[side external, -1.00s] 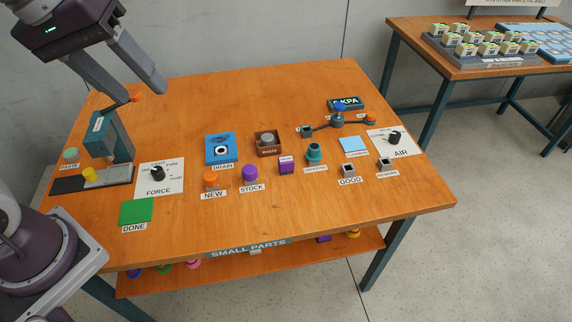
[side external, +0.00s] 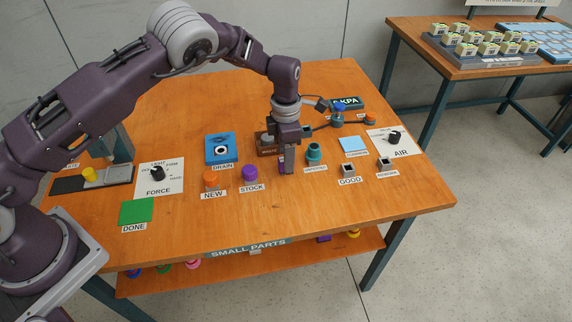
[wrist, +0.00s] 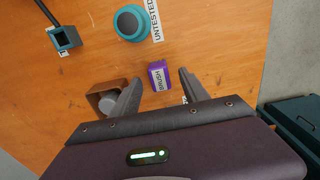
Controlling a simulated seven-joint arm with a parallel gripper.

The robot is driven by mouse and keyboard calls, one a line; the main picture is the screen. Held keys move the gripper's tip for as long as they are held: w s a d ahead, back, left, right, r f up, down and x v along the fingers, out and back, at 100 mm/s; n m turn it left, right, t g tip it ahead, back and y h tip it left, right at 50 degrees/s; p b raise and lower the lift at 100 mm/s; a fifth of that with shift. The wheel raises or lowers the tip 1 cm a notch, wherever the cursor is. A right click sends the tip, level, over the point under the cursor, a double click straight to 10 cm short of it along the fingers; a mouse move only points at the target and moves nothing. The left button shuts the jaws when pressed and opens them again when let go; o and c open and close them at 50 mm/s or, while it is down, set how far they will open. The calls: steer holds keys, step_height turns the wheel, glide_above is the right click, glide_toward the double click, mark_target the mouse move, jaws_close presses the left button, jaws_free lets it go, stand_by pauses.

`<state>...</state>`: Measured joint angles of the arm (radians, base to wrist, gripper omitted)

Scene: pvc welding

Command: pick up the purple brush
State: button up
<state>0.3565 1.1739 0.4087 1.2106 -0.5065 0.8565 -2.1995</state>
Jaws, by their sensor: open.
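The purple brush (wrist: 160,75) is a small purple block with a white label, standing on the orange table. In the wrist view it lies between the two fingertips of my gripper (wrist: 161,79), with a gap on each side. In the side view my gripper (side external: 288,168) points down over the brush (side external: 281,164) and hides most of it; only a purple sliver shows. My gripper is open and holds nothing. I cannot tell exactly how far the fingertips are above the table.
A brown waste box (side external: 266,149) stands close beside my gripper; it also shows in the wrist view (wrist: 104,95). A teal cup (side external: 314,155) is to the right. A purple stock knob (side external: 250,173) and orange knob (side external: 211,180) stand left.

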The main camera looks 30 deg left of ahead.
step_height(320, 180, down, 2)
steer(key=shift+f, duration=0.1)
jaws_close()
step_height(320, 180, up, 10)
steer(key=shift+r, duration=0.1)
stand_by(0.4)
